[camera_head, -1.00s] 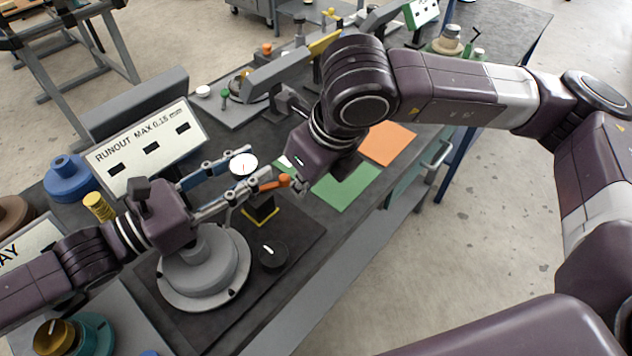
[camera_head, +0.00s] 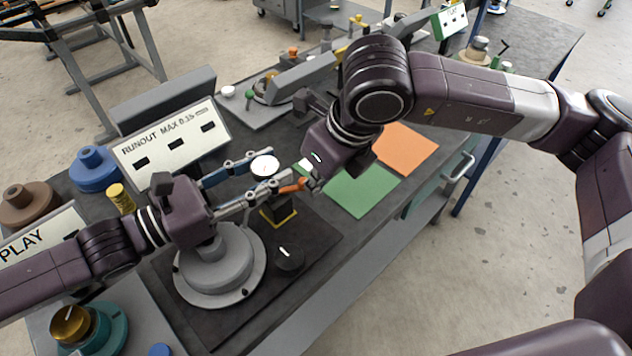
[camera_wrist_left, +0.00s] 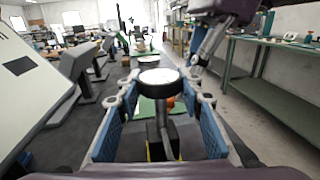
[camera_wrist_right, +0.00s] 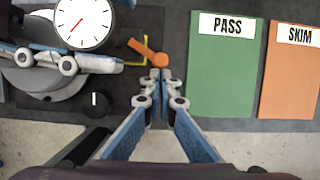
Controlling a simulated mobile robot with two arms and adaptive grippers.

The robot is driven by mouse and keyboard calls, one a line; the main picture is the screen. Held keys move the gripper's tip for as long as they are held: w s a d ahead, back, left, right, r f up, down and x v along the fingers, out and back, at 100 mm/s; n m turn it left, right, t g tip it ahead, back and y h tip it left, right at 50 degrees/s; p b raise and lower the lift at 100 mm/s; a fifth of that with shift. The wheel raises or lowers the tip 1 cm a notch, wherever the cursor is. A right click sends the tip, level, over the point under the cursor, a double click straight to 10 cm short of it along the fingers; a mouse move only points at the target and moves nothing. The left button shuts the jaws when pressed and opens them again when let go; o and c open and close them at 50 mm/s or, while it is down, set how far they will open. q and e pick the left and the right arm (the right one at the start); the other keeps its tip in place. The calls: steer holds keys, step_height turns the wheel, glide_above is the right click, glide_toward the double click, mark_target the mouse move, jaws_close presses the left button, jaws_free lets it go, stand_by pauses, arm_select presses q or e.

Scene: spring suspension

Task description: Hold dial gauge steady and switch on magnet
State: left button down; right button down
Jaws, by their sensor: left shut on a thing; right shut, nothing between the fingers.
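The dial gauge (camera_head: 264,166) has a round white face and sits between the fingers of my left gripper (camera_head: 250,178). Its face also shows in the right wrist view (camera_wrist_right: 83,22), with a red needle, and edge-on in the left wrist view (camera_wrist_left: 160,77). My left gripper is shut on the gauge. Below is a black base with yellow trim (camera_head: 278,212), partly hidden by the fingers. An orange lever (camera_wrist_right: 149,51) points toward my right gripper (camera_wrist_right: 160,78). My right gripper is shut and empty, its tips right by the lever's end; I cannot tell whether they touch.
A grey round flanged part (camera_head: 222,270) and a black knob (camera_head: 289,255) are close in front. Green PASS (camera_wrist_right: 222,65) and orange SKIM (camera_wrist_right: 291,75) mats lie to the right. The runout sign (camera_head: 172,145) stands behind my left gripper.

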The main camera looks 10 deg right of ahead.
steer(key=shift+w+d+n, duration=0.1)
steer(key=shift+w+n, duration=0.2)
steer(key=shift+n, duration=0.2)
steer(key=shift+w+n+g+y, duration=0.3)
steer(key=shift+w+n, duration=0.15)
steer(key=shift+n, duration=0.25)
steer(key=n, duration=0.1)
steer(key=w+n, duration=0.1)
steer(key=shift+w+n+g+y, duration=0.25)
steer(key=shift+n+g+y, duration=0.05)
steer(key=shift+g, duration=0.1)
steer(key=w+n, duration=0.1)
steer(key=n, duration=0.1)
steer(key=w+a+n+g, duration=0.1)
steer(key=n, duration=0.2)
steer(key=shift+w+g+y, duration=0.3)
steer(key=shift+w, duration=0.1)
steer(key=shift+s, duration=0.2)
steer(key=shift+s+a, duration=0.25)
steer(key=shift+s, duration=0.35)
